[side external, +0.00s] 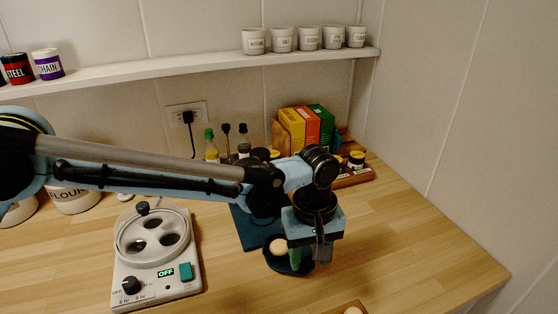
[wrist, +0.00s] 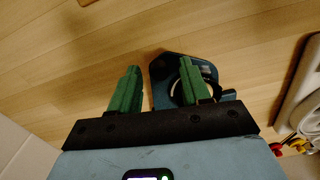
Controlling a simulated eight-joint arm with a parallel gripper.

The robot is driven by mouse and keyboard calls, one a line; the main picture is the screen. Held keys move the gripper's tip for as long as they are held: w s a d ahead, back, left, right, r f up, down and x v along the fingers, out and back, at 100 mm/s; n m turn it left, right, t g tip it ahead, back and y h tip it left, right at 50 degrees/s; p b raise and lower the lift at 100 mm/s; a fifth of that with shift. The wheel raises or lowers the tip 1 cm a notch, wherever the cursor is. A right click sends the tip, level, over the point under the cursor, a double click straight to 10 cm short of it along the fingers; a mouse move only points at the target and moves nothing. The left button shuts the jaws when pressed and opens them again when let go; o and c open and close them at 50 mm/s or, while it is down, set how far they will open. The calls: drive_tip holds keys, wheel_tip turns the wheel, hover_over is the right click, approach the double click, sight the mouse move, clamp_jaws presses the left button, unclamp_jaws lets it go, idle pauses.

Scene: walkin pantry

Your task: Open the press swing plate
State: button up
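The press appears to be the dark blue device on the wooden counter in the side view, with a flat squarish part (side external: 249,229) behind and a rounded part (side external: 283,267) in front. A pale ball (side external: 279,246) shows at the rounded part. In the wrist view a dark blue rounded piece (wrist: 160,68) with a pale ring-like shape lies beyond my fingers, partly hidden by the right finger. I cannot tell which part is the swing plate or how far it stands open. My gripper (side external: 308,262) is over the press, its green fingers apart and empty; they also show in the wrist view (wrist: 160,72).
A white appliance (side external: 190,284) with a round lid, knob and "OFF" display stands left. Bottles, colored boxes (side external: 305,126) and a spice tray stand behind. A wooden board (side external: 345,309) with a pale item is at the front edge. The right counter is clear.

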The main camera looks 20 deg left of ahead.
wheel_tip(320, 180, up, 12)
idle(0.7)
drive_tip(key=shift+r, duration=0.1)
drive_tip(key=s+a+r+m+t+h, duration=0.1)
drive_tip(key=a+r+m+t, duration=0.1)
drive_tip(key=a, duration=0.7)
drive_tip(key=s+a+r+m+t, duration=0.1)
drive_tip(key=a+r, duration=0.1)
drive_tip(key=a, duration=0.6)
drive_tip(key=s+a+f+m+t, duration=0.1)
drive_tip(key=s+a+f, duration=0.1)
drive_tip(key=s+a, duration=0.1)
drive_tip(key=s+a+f+m+t, duration=0.1)
drive_tip(key=s+a+m, duration=0.1)
drive_tip(key=a, duration=0.4)
drive_tip(key=s+a+f+m+t+y, duration=0.1)
drive_tip(key=s+a+f+t, duration=0.1)
drive_tip(key=s+a, duration=0.2)
drive_tip(key=shift+s+a+f+m, duration=0.3)
drive_tip(key=shift+s+a, duration=0.1)
drive_tip(key=shift+a, duration=0.15)
